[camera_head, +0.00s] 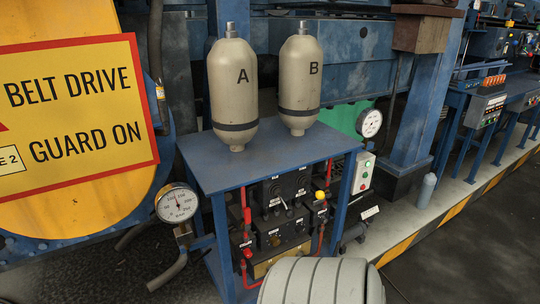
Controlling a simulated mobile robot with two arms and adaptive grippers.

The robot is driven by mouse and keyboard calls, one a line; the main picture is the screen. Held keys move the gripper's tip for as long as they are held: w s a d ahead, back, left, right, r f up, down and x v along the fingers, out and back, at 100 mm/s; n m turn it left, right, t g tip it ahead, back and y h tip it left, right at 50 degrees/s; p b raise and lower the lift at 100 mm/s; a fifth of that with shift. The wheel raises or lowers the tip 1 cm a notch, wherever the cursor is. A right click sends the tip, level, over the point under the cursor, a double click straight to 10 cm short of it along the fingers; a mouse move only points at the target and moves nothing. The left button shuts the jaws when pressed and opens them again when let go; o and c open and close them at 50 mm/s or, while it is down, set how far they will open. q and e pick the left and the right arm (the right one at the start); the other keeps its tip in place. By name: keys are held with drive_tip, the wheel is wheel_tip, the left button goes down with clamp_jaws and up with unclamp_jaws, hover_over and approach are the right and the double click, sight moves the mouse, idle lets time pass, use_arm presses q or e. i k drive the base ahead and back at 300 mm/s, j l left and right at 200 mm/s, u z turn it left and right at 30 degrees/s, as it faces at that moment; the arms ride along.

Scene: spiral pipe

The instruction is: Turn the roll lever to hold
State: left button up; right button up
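A black control panel (268,188) stands under the blue table. It carries small switches and lever handles with white labels too small to read surely. A pale lever handle (286,207) sticks out near its lower middle; I cannot tell whether it is the roll lever or which position it is in. A second black box (277,236) with knobs sits below the panel.
Two beige tanks, A (232,85) and B (300,80), stand on the blue table (212,176). A gauge (178,204) is at left and another gauge (370,123) at right. The floor at lower right is clear.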

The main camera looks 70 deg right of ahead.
sight(289, 214)
drive_tip(key=z, duration=2.5)
